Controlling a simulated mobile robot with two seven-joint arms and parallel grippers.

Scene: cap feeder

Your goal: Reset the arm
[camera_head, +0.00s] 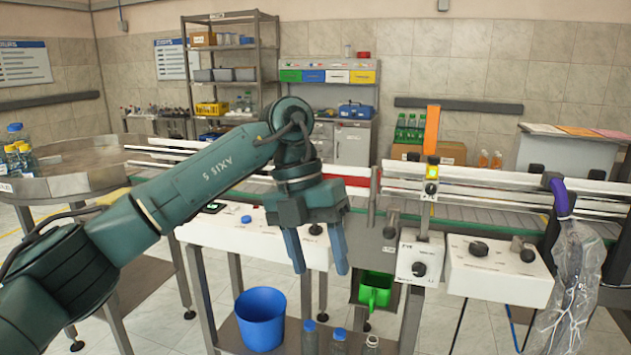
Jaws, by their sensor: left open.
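My left arm (175,195) comes in from the left, dark green, and reaches to the middle of the head view. My left gripper (318,268) points down with its two fingers apart and nothing between them. It hangs in front of the white control panel (265,244) of the conveyor, above the lower shelf, and hides part of the panel and belt. My right gripper is not in view.
A blue bucket (261,318) and bottles with blue caps (339,340) stand on the lower shelf. A green container (375,290) hangs under the conveyor (480,203). A round metal table (75,180) with bottles is at left. A plastic bag (577,270) hangs at right.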

